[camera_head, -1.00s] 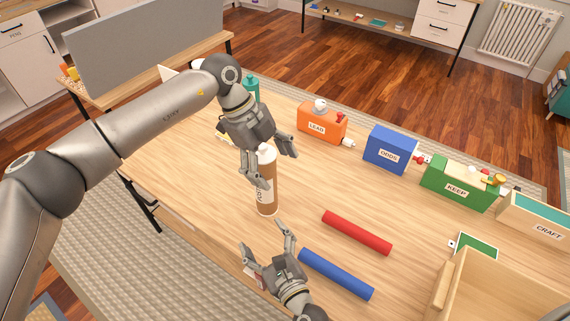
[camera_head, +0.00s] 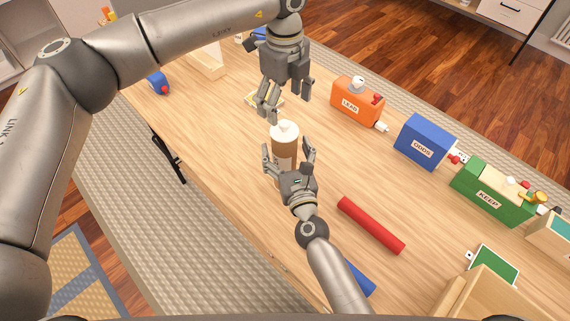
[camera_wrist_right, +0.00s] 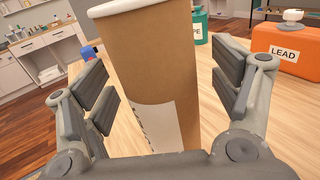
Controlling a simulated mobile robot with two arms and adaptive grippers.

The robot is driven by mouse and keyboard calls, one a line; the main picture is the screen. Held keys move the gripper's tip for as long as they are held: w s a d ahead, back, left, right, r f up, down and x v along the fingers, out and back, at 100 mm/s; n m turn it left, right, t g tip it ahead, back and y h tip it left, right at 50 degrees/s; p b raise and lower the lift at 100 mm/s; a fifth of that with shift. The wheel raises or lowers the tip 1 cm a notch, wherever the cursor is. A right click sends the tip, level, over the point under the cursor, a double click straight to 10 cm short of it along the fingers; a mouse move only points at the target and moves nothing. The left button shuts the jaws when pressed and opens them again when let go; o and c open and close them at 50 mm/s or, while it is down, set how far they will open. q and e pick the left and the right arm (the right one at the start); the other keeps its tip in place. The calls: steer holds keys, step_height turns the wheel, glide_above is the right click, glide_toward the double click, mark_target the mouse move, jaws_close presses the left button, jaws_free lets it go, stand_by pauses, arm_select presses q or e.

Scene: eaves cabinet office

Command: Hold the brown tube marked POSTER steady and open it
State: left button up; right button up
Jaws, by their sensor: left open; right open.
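The brown tube (camera_head: 284,153) stands upright on the table with a white cap (camera_head: 284,131) on top. Its white label is partly hidden in the head view. My right gripper (camera_head: 288,149) is open, with its fingers on either side of the tube. In the right wrist view the tube (camera_wrist_right: 160,65) rises between the spread fingers, with visible gaps and part of the white label showing. The label's word is not readable. My left gripper (camera_head: 285,105) is open and empty, pointing down above and behind the cap, apart from it.
A red tube (camera_head: 370,225) and a partly hidden blue tube (camera_head: 361,280) lie at the right front. Orange LEAD (camera_head: 357,99), blue ODDS (camera_head: 425,141) and green KEEP (camera_head: 492,192) boxes line the far edge. A wooden tray (camera_head: 488,294) is at the lower right.

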arm_select(q)
steer(key=shift+s, duration=0.1)
arm_select(e)
steer(key=shift+w+a, duration=0.25)
steer(key=shift+w, duration=0.4)
steer(key=shift+c, duration=0.3)
